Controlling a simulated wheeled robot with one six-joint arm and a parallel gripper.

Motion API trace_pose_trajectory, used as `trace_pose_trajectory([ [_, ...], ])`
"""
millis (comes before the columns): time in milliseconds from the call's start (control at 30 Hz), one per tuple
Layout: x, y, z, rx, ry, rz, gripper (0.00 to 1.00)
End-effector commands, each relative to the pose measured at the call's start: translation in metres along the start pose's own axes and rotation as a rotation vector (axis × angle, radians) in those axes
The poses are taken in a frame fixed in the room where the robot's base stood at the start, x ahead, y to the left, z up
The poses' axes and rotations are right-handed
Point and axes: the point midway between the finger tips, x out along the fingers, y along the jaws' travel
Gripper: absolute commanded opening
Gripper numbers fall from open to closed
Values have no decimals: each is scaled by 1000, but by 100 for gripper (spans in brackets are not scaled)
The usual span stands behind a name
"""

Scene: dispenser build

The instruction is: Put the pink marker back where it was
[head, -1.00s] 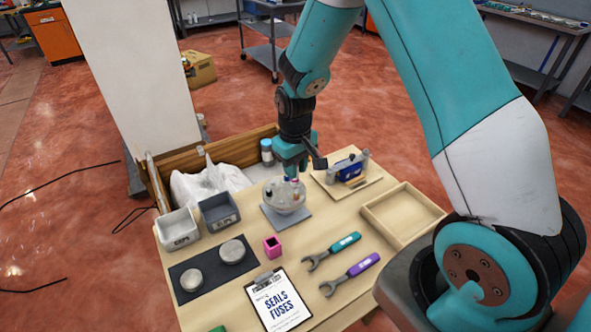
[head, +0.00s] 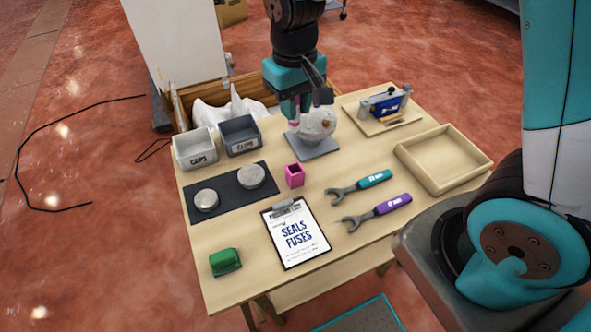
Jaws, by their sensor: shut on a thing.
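My gripper (head: 302,92) is in the head view, above the left side of the clear round bowl (head: 318,125). It is shut on a slim pink item, the pink marker (head: 297,106), which hangs down from the fingers; the gripper partly hides it. The bowl stands on a grey plate (head: 314,150) and has small coloured things in it. A small pink square holder (head: 295,175) with a dark open top stands on the table in front of the bowl, apart from the marker.
Grey bins (head: 195,150) (head: 240,135) stand at the back left. A dark mat (head: 232,190) bears two round metal pieces. A clipboard (head: 296,235), teal wrench (head: 360,186), purple wrench (head: 378,212), green block (head: 225,262), wooden tray (head: 443,158) and blue device (head: 385,104) occupy the table (head: 345,245).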

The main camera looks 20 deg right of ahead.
Motion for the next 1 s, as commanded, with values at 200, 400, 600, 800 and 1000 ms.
trace_pose_trajectory([
  [200, 66, 0, 1, 0, -9, 1, 2],
  [400, 109, 0, 0, -1, -4, 0, 2],
  [600, 127, 0, -1, -1, -2, 0, 2],
  [800, 156, 0, -2, 0, -3, 0, 2],
  [1000, 160, 0, -2, 0, 1, 0, 2],
])
